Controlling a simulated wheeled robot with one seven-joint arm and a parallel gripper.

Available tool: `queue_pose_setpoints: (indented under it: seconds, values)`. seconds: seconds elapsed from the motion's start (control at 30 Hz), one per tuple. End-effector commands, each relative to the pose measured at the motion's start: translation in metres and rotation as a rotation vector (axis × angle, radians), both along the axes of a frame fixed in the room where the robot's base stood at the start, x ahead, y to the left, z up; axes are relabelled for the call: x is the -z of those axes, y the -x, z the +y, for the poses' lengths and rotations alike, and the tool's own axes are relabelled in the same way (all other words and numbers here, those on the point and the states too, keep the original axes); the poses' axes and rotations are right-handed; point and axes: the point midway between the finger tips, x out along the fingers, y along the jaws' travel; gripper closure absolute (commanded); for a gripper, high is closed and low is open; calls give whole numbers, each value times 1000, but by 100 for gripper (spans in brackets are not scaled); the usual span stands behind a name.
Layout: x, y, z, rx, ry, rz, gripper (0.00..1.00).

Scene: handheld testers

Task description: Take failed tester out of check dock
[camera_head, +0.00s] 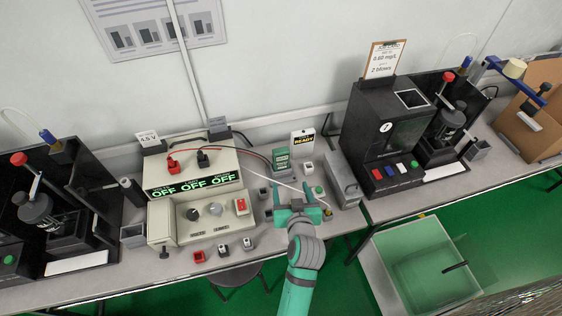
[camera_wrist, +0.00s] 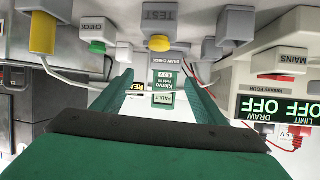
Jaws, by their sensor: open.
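The tester (camera_head: 281,157) is a small green handheld unit standing upright at the back of the bench, right of the power supply. In the wrist view, which is upside down, the tester (camera_wrist: 163,87) shows a small screen reading FAULT, with a DRAW CHECK label beside it. Its dock is mostly hidden, and I cannot make out its edges. My gripper (camera_head: 295,190) is open and empty, in front of the tester and apart from it. In the wrist view the tester appears between the two green fingers, some way beyond the fingertips.
The power supply (camera_head: 193,192) reads OFF, with a red lead running from it toward the tester. A READY sign (camera_head: 303,137) stands behind. A grey metal bin (camera_head: 343,181) is at right. A black machine (camera_head: 390,130) stands farther right.

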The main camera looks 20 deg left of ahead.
Motion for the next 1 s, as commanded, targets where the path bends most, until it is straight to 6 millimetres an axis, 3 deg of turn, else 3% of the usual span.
queue_pose_setpoints:
  seconds: [0.1, 0.37, 0.7, 1.0]
  values:
    - [-24, -27, 15, -72, 21, -6, 34]
    - [-49, -50, 32, -162, 52, -2, 34]
    - [-34, -82, 55, -172, 56, -1, 34]
    - [-24, -98, 66, -172, 56, -2, 34]
